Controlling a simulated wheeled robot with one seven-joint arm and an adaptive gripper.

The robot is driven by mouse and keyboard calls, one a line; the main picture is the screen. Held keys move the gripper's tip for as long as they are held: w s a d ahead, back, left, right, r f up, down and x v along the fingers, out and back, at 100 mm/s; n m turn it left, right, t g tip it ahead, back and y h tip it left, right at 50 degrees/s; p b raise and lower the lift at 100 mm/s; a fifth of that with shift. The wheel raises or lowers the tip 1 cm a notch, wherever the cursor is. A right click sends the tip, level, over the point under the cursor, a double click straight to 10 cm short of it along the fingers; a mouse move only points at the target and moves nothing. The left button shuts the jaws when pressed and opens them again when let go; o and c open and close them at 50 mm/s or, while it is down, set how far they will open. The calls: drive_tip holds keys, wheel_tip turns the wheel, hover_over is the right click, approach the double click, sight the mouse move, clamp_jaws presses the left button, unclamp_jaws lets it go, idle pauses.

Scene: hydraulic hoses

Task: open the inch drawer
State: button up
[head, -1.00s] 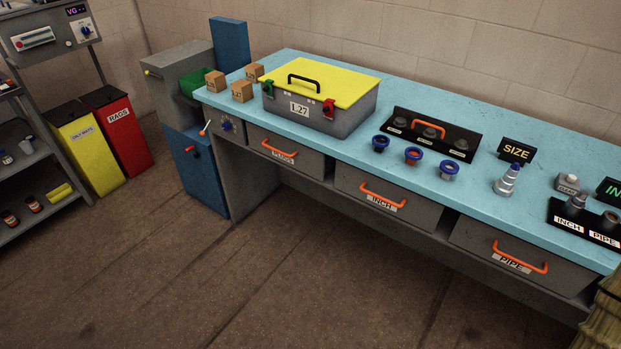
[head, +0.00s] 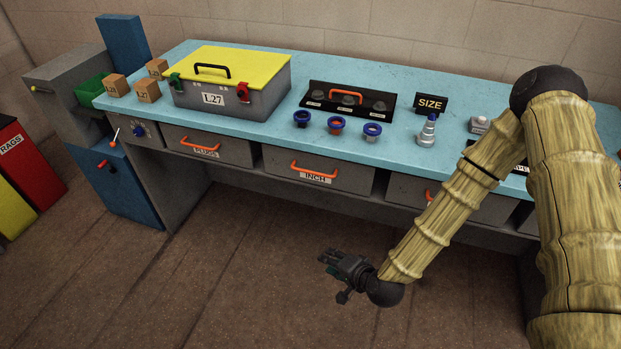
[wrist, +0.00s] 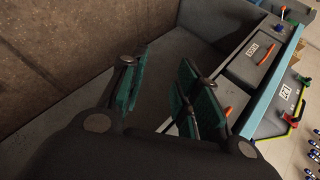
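The inch drawer (head: 282,170) is a grey drawer under the blue bench top, flush with the bench front. It has an orange bar handle (head: 314,172) with an INCH label below it. My gripper (head: 328,260) is in front of and below this drawer, apart from it, over the floor. In the wrist view my gripper (wrist: 160,82) shows green-padded fingers spread with an empty gap between them. An orange handle (wrist: 228,112) shows partly behind the right finger there; I cannot tell which drawer it belongs to.
The plugs drawer (head: 235,151) is to the left, also flush. A third drawer (head: 487,210) to the right is partly hidden by my arm. A toolbox (head: 271,100), cups and a SIZE sign (head: 430,104) stand on the bench. The floor (head: 240,270) in front is clear.

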sight(314, 174)
drive_tip(key=w+r+m+t+y, duration=0.1)
drive_tip(key=w+r+m+t, duration=0.5)
drive_tip(key=w+r, duration=0.8)
drive_tip(key=x, duration=0.3)
drive_tip(key=p+x, duration=0.1)
drive_tip(key=x, duration=0.7)
drive_tip(key=shift+a+f+p, duration=0.25)
drive_tip(key=shift+f+p, duration=0.05)
drive_tip(key=shift+f, duration=0.15)
clamp_jaws()
